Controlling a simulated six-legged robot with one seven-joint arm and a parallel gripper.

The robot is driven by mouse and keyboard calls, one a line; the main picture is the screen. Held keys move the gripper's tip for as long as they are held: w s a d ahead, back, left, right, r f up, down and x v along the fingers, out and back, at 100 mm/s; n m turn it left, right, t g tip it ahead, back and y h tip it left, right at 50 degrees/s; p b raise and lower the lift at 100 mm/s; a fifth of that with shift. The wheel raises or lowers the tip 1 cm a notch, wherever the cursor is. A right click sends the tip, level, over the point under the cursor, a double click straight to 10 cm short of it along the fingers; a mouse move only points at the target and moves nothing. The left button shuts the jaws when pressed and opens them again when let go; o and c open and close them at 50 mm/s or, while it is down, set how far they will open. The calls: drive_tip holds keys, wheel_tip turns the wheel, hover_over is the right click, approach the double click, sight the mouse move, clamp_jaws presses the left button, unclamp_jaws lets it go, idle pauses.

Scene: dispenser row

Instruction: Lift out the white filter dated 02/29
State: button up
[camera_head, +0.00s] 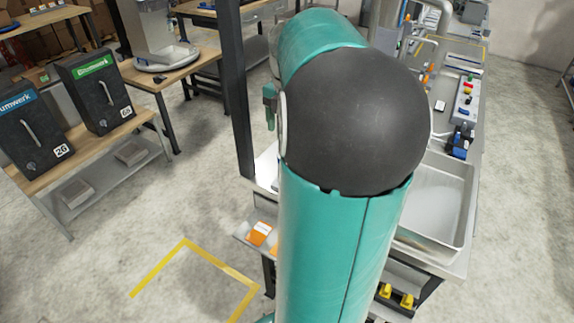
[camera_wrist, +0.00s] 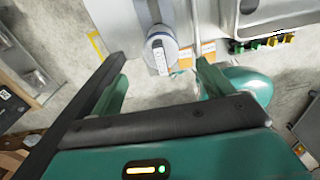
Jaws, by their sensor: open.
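No filter with a readable 02/29 date shows in either view. In the wrist view a round grey-and-blue cylinder (camera_wrist: 158,42) with a pale strip on its front stands at the edge of a light surface. I cannot tell whether it is a dispenser or holds filters. My gripper (camera_wrist: 161,62) is open, with nothing held between its fingers. The cylinder shows between the fingertips in the picture, apparently beyond them.
A steel sink basin (camera_head: 435,205) lies right of my arm. Orange labels (camera_head: 259,233) sit on a low ledge; yellow clips (camera_head: 396,295) are below the basin. Dark boxes (camera_head: 100,92) stand on a bench at left. A dark post (camera_head: 237,90) rises beside my arm.

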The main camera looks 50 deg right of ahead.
wheel_tip(320, 180, down, 9)
drive_tip(key=shift+f, duration=0.1)
drive_tip(key=c, duration=1.3)
drive_tip(key=shift+r, duration=0.55)
wheel_tip(320, 180, up, 2)
drive_tip(key=shift+r, duration=0.15)
drive_tip(key=s+d+r, duration=0.2)
drive_tip(key=s+r, duration=0.1)
drive_tip(key=s, duration=0.1)
drive_tip(key=s+d+r, duration=0.1)
drive_tip(key=s+r, duration=0.2)
drive_tip(key=s, duration=0.1)
drive_tip(key=s+d+r, duration=0.2)
drive_tip(key=s+r, duration=0.1)
drive_tip(key=s, duration=0.2)
drive_tip(key=shift+d+r, duration=0.3)
drive_tip(key=shift+r, duration=0.1)
